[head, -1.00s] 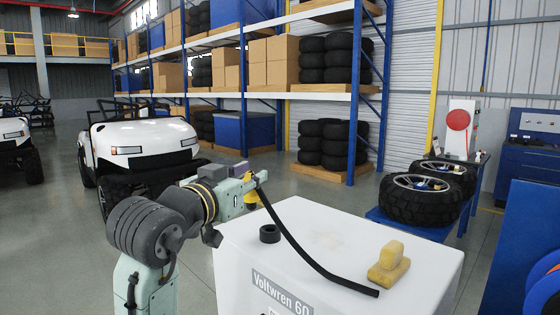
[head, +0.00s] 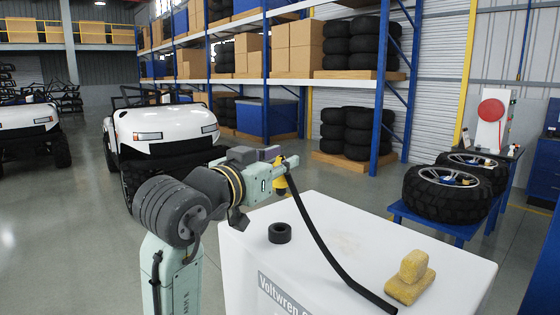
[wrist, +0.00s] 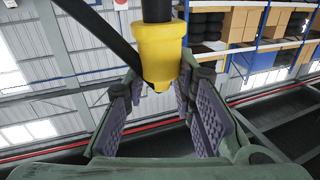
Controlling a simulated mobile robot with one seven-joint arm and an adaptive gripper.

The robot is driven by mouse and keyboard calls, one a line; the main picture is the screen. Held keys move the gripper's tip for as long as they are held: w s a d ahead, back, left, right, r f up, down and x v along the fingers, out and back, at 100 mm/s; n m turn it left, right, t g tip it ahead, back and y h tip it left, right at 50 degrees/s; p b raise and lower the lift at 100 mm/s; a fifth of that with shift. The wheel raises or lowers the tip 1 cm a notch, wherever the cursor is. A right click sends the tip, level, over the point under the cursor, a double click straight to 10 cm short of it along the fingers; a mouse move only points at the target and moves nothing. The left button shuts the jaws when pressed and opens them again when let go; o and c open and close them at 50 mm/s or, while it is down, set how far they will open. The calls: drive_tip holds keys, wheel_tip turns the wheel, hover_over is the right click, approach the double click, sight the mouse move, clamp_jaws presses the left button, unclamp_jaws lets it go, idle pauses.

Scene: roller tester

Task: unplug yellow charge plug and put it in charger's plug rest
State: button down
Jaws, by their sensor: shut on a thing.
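The yellow charge plug (head: 281,186) is held in my gripper (head: 276,173), above the back left part of the white charger (head: 345,235). In the wrist view the plug (wrist: 160,55) sits between the purple-padded fingers, with its black cable end upward. Its black cable (head: 320,238) hangs down across the charger top to the front right. A black ring (head: 280,232), apparently the plug rest, stands on the charger top at the left. In the head view the plug appears above and behind this ring, apart from it.
A yellow sponge-like block (head: 410,278) lies on the charger top at the right. White carts (head: 165,130) stand behind at the left. A tall shelf (head: 385,80) and tyres on a blue stand (head: 448,195) are farther back. The charger top's middle is clear except for the cable.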

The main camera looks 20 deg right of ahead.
sight(278, 193)
drive_tip(key=shift+s+a+f, duration=0.1)
drive_tip(key=shift+a, duration=0.05)
drive_tip(key=shift+f+b, duration=2.15)
drive_tip(key=shift+f, duration=0.65)
drive_tip(key=shift+f, duration=0.15)
drive_tip(key=shift+f+b, duration=1)
drive_tip(key=shift+f, duration=0.55)
drive_tip(key=c, duration=1.2)
unclamp_jaws()
drive_tip(key=shift+r, duration=0.1)
drive_tip(key=shift+c, duration=0.2)
